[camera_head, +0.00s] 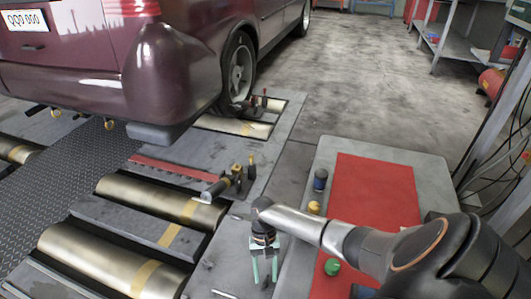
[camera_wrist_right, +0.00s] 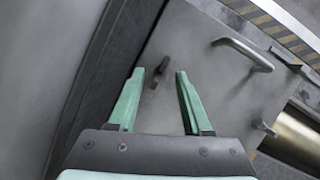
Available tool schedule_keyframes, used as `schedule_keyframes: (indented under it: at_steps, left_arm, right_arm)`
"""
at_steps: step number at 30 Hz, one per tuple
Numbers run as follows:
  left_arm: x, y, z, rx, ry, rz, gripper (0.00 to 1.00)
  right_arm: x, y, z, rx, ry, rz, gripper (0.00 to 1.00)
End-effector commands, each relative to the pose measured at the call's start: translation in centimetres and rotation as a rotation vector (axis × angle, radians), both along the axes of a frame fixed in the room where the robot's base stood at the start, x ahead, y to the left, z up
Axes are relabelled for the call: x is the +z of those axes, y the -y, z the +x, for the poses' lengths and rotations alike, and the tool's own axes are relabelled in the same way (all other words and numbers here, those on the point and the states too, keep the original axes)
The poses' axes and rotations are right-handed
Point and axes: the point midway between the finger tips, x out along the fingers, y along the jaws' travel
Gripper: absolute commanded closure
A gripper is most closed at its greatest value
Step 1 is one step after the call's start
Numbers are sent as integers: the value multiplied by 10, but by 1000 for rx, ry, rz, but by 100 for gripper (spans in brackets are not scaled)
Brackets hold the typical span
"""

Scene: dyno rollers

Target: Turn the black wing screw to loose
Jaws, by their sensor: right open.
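The black wing screw (camera_wrist_right: 160,72) shows in the right wrist view as a small dark shape on a grey metal plate (camera_wrist_right: 190,45). It lies between the two green fingertips of my right gripper (camera_wrist_right: 160,73) in that picture, with space on both sides. I cannot tell how far the tips are above it. In the head view my right gripper (camera_head: 265,282) points down over the grey floor plate beside the rollers, open and empty. I cannot make out the screw there. My left gripper is not in view.
A metal handle (camera_wrist_right: 240,52) is on the plate near the screw. Metal rollers (camera_head: 105,260) lie at the left under a dark red car (camera_head: 150,60). A grey table with a red mat (camera_head: 375,190) and several small coloured items stands at right.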

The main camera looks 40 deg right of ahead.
Motion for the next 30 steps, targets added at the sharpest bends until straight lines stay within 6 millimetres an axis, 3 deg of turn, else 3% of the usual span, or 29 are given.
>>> schedule_keyframes:
  at_steps: [11,24,30]
  left_arm:
    - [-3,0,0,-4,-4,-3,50]
    - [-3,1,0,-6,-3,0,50]
    - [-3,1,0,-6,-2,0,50]
  right_arm:
    - [-6,-2,-2,0,0,0,51]
    - [-6,-2,-2,0,0,0,99]
    - [-6,-1,-2,0,-1,-1,100]
